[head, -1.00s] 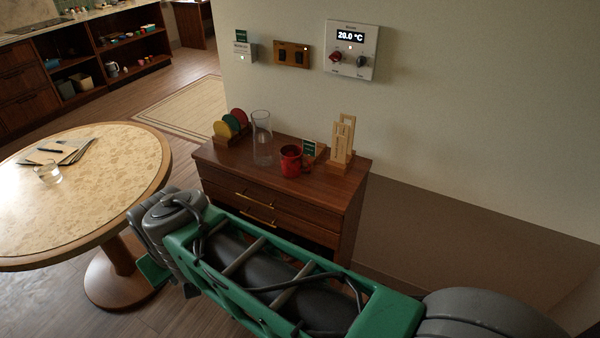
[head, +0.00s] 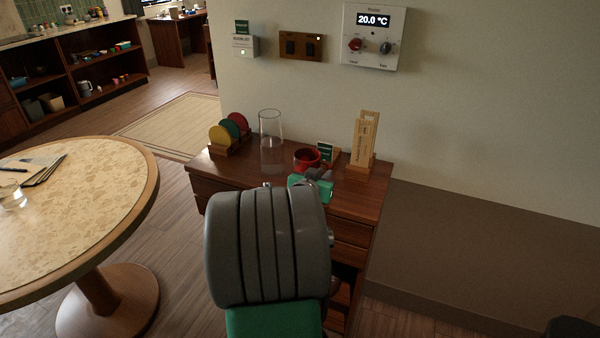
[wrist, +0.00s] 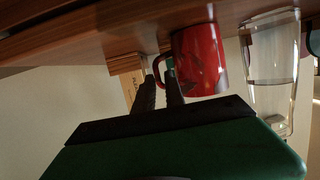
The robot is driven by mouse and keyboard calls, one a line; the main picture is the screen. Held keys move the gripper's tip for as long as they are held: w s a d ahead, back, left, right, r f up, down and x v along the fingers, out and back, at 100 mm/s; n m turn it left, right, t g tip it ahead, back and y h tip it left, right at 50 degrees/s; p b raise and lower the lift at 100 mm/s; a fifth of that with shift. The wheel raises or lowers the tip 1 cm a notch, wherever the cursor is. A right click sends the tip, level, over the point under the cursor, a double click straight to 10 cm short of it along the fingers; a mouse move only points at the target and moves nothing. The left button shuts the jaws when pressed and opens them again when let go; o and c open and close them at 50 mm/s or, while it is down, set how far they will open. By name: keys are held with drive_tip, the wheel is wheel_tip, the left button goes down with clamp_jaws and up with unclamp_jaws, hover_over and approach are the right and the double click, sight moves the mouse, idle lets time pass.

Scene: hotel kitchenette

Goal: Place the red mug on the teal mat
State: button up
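The red mug (head: 304,157) stands upright on the wooden cabinet, partly hidden by my gripper in the head view. The wrist view, which is upside down, shows the mug (wrist: 200,62) close up, its handle toward my fingers. My gripper (head: 318,174) is at the near right side of the mug. In the wrist view my gripper (wrist: 160,75) has its two fingers apart, with the handle between or just beyond the tips; I cannot tell whether they touch it. No teal mat shows in either view.
A glass vase (head: 271,140) stands left of the mug, close by. A rack of coloured discs (head: 229,133), a small green sign (head: 326,151) and a wooden stand (head: 363,145) share the cabinet top (head: 352,203). A round table (head: 90,215) is at left.

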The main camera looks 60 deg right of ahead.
drive_tip(key=x, duration=0.7)
drive_tip(key=shift+s+d, duration=0.35)
drive_tip(key=shift+a, duration=0.1)
clamp_jaws()
drive_tip(key=shift+w+r, duration=0.1)
drive_tip(key=shift+r, duration=0.05)
idle(0.8)
